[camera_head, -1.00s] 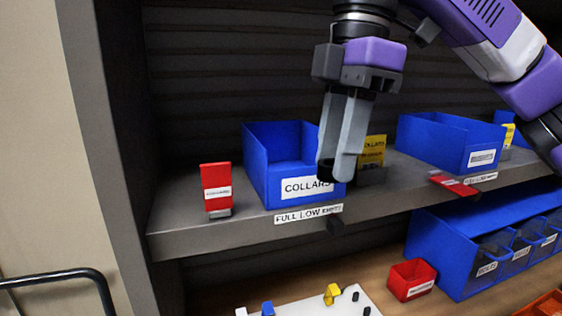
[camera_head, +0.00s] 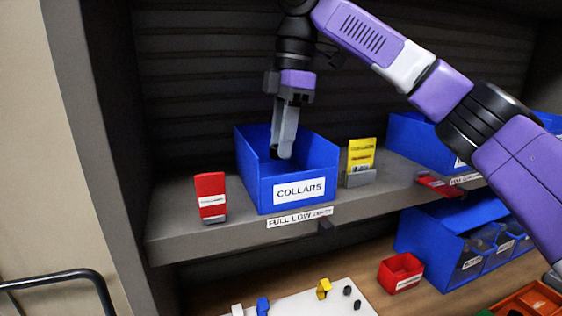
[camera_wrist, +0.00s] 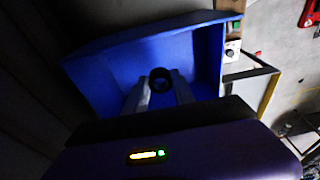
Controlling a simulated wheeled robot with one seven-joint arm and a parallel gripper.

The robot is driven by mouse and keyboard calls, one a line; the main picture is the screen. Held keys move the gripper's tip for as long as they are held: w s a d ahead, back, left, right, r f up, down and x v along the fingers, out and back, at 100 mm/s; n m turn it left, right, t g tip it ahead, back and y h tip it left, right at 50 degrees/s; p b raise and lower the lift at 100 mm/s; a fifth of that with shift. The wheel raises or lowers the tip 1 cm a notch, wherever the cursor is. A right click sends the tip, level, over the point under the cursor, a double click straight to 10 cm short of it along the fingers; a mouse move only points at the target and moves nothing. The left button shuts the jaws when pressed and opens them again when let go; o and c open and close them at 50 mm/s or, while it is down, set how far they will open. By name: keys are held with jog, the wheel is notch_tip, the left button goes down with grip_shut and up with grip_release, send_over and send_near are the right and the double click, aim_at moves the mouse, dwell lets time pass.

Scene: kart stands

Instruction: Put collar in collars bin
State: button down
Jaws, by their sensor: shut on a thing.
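The collars bin (camera_head: 266,190) is a blue open-topped bin with a white COLLARS label, standing on the grey shelf. My gripper (camera_head: 281,150) points down over the bin's opening, with its fingertips at about the height of the rim or just inside. It is shut on a small black ring, the collar (camera_wrist: 160,80), which shows between the fingertips in the wrist view. In the head view the collar is a small dark spot at the fingertips (camera_head: 275,152). The bin's blue inner walls (camera_wrist: 209,55) surround the fingers in the wrist view. The bin's floor is mostly hidden.
A red card (camera_head: 211,196) stands left of the bin and a yellow card (camera_head: 361,156) in a holder stands right. Another blue bin (camera_head: 415,140) is farther right. Below are a small red bin (camera_head: 400,272) and a white board (camera_head: 310,301) with small parts.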

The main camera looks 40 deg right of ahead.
notch_tip(320, 180, down, 4)
jog(key=shift+a+f, duration=0.1)
jog(key=shift+f, duration=0.15)
jog(key=shift+w+f, duration=0.2)
jog(key=shift+f, duration=0.1)
jog(key=shift+f, duration=0.15)
jog(key=c, duration=1)
grip_release()
jog(key=shift+c, duration=0.2)
jog(key=r, duration=0.2)
jog(key=d+r, duration=0.1)
jog(key=r, duration=0.4)
jog(key=shift+s+d+r+p, duration=0.15)
jog(key=shift+s+r+p, duration=0.15)
jog(key=shift+r, duration=0.1)
